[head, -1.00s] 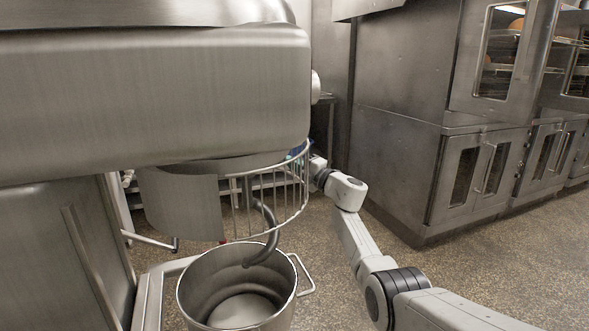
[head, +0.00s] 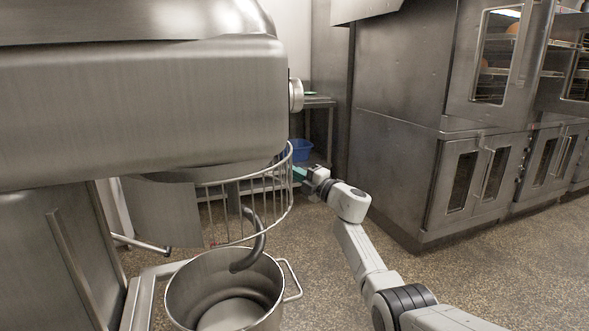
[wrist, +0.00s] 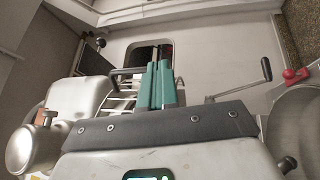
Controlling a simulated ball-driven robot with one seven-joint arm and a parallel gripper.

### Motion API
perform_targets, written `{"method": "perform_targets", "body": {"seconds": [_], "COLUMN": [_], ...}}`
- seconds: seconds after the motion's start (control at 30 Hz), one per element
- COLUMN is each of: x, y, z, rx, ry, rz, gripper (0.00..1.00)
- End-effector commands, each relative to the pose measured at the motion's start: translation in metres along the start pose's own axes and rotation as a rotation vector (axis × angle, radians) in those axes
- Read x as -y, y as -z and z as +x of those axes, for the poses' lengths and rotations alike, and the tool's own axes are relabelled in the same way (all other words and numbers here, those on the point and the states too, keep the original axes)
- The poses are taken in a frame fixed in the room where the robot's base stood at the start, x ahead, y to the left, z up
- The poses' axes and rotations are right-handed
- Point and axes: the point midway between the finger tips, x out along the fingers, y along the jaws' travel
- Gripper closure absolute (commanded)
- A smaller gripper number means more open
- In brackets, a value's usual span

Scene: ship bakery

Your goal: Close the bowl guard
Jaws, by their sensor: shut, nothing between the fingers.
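The bowl guard (head: 277,197) is a wire cage with a plain sheet-metal section at its left, hanging under the mixer head (head: 150,105) around the curved dough hook (head: 252,240). The steel bowl (head: 225,290) stands below it, apparently empty. My gripper (head: 300,174) is just right of the cage's outer right side, its teal fingers pointing towards the bars; I cannot tell whether they touch. In the wrist view the teal fingers (wrist: 159,85) lie side by side, shut and empty, with pale guard bars (wrist: 119,100) to their left.
Stacked steel ovens (head: 450,150) stand on the right. A blue tub (head: 298,150) and a steel table (head: 318,103) are behind the guard. Round knobs (head: 296,95) stick out from the mixer head's right end. Speckled floor (head: 330,285) is clear between mixer and ovens.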

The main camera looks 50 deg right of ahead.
Motion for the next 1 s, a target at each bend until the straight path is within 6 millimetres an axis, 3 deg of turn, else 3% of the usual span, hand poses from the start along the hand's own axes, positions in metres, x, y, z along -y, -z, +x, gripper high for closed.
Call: {"method": "perform_targets", "body": {"seconds": [0.6, 1.0], "x": [0.002, 0.002], "y": [-0.035, -0.036], "z": [-0.082, -0.088], "rx": [0.004, 0.002], "ry": [0.001, 0.000], "rz": [0.001, 0.001], "gripper": [1.00, 1.00]}}
